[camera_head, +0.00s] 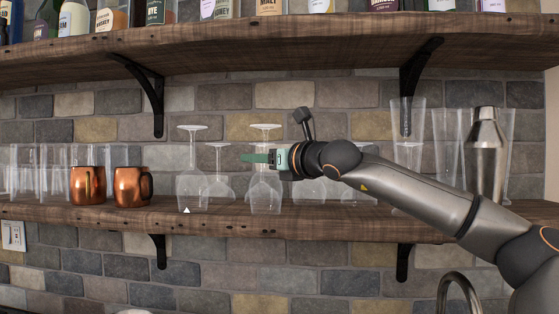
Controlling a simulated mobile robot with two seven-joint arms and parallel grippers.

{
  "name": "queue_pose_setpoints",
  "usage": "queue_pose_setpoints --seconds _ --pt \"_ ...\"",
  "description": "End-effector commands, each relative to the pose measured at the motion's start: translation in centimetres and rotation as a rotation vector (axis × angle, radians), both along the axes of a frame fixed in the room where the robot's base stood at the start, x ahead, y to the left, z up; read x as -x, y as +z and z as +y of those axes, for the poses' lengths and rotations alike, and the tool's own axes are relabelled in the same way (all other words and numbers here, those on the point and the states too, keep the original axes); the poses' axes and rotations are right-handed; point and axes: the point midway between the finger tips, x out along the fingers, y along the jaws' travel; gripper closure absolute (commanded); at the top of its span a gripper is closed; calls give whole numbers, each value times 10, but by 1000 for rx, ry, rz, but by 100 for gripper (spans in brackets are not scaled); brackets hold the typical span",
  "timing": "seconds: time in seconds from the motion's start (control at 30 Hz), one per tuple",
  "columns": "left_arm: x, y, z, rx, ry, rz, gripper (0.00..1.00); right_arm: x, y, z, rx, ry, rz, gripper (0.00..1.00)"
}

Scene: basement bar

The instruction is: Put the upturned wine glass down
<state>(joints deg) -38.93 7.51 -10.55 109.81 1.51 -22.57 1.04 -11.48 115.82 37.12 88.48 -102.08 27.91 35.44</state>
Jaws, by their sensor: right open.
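Several upturned wine glasses stand on the lower wooden shelf. The leftmost upturned wine glass (192,180) stands left of my right gripper, with its foot up. A smaller upturned glass (219,185) stands beside it. Another upturned wine glass (265,192) stands at my right gripper (247,158), which comes in from the right at stem height. The gripper covers part of this glass's stem and bowl. Whether the fingers are around the stem or in front of it, I cannot tell. My right gripper is open. My left gripper is not in view.
Two copper mugs (131,187) and several clear tumblers (38,174) stand at the left of the lower shelf (150,221). A metal shaker (484,155) and tall glasses (448,145) stand at the right. The upper shelf (300,40) holds bottles. A faucet (459,287) rises at the bottom right.

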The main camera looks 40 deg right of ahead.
Motion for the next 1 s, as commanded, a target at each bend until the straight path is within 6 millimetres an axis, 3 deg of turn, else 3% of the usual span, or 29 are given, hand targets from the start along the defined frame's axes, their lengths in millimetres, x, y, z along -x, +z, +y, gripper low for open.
queue_pose_setpoints --seconds 0.6,1.0 --pt "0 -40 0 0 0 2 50 96 -3 4 -1 2 -4 57" --pt "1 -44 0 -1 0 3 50 114 -2 4 0 2 1 57"
